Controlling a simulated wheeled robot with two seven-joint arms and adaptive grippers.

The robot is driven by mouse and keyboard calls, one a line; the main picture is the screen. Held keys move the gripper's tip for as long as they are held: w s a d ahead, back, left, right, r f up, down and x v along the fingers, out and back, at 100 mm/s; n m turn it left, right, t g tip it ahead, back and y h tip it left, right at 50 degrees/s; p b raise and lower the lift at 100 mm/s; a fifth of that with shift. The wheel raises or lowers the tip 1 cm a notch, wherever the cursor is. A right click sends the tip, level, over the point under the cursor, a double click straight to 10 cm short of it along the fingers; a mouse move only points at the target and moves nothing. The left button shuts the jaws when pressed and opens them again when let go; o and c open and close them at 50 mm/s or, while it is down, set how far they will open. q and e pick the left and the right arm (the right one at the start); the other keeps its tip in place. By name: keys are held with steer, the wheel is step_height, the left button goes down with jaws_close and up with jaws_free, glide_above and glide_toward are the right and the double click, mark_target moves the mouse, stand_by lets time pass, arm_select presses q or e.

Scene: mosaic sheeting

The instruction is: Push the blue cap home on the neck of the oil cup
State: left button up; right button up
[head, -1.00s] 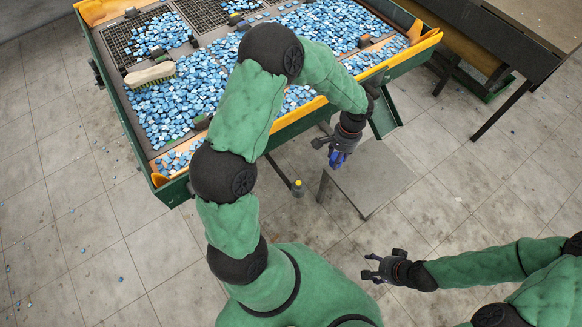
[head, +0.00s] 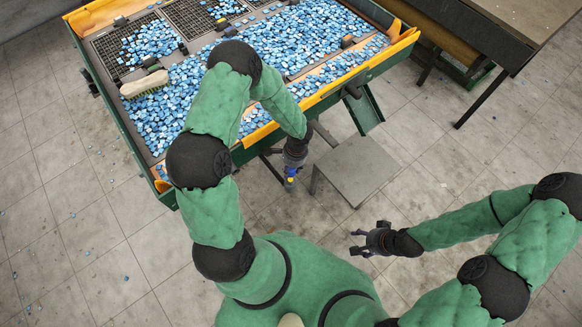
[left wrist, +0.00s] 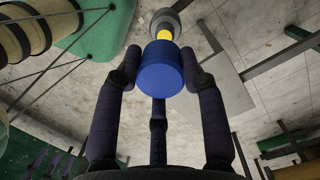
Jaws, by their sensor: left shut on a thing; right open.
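The blue cap (left wrist: 160,70) sits between the fingers of my left gripper (head: 290,184), which is shut on it. In the left wrist view the yellow neck (left wrist: 165,34) of the oil cup shows just beyond the cap, roughly in line with it. I cannot tell whether the cap touches the neck. In the head view a small yellow patch shows at the left gripper, and the cup is mostly hidden. My right gripper (head: 358,241) is open and empty.
A grey stand (head: 357,170) is just right of the left gripper. The green sorting table (head: 330,101) with blue mosaic pieces and a brush (head: 144,84) lies beyond. A dark table (head: 500,45) is at upper right.

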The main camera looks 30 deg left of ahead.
mark_target(291, 180)
arm_select(q)
step_height(291, 180, down, 6)
steer(key=b, duration=0.6)
steer(key=shift+r, duration=0.15)
stand_by(0.5)
steer(key=shift+b, duration=0.6)
stand_by(1.4)
steer(key=shift+f+b, duration=2.05)
steer(key=o, duration=1.1)
steer(key=shift+r, duration=0.1)
